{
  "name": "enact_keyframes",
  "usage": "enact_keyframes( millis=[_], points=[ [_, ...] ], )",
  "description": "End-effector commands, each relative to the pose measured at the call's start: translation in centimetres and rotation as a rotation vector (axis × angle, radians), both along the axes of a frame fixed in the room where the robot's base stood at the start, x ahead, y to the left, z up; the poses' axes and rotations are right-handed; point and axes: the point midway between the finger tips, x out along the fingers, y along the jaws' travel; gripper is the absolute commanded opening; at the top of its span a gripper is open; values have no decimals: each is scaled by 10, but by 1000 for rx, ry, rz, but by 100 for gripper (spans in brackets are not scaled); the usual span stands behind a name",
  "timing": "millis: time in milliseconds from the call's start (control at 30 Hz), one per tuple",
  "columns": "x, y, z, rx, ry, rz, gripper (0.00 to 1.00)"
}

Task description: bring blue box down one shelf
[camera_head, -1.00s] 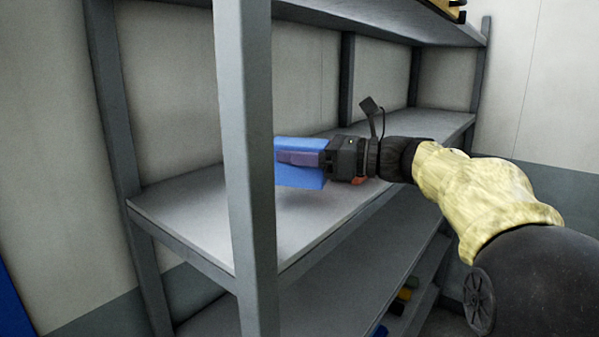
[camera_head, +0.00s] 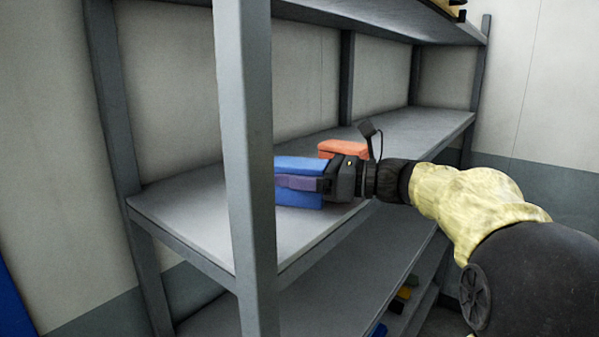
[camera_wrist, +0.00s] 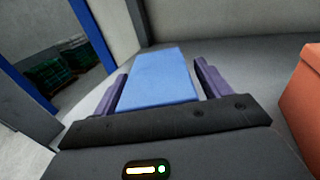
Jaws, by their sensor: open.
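The blue box (camera_head: 300,166) is at the middle shelf (camera_head: 180,200), partly behind the front post in the head view. In the wrist view the blue box (camera_wrist: 160,78) lies between the two purple fingers, with narrow gaps showing at both sides. My gripper (camera_head: 298,183) is open around it. In the wrist view my gripper (camera_wrist: 162,85) has one finger on each side of the box. Whether the box rests fully on the shelf is hard to tell in the head view.
An orange box (camera_head: 342,149) stands on the same shelf just behind my gripper; it also shows at the right of the wrist view (camera_wrist: 303,95). The front post (camera_head: 245,150) stands close left of the blue box. A lower shelf (camera_head: 330,295) has clear surface, with small items at its right.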

Motion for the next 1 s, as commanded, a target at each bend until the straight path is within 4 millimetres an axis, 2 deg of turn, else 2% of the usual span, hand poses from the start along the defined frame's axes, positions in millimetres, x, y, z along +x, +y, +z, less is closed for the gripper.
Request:
enact_keyframes(
  millis=[133, 267, 733, 833, 1000],
  points=[
    [0, -4, 1, 0, -1, -2, 76],
    [-4, -18, 0, 1, -1, -4, 76],
    [-27, -102, 0, 0, -1, -3, 76],
    [-30, -112, 1, -1, 0, -2, 76],
    [-32, -116, 1, -1, 1, 0, 76]
  ],
)
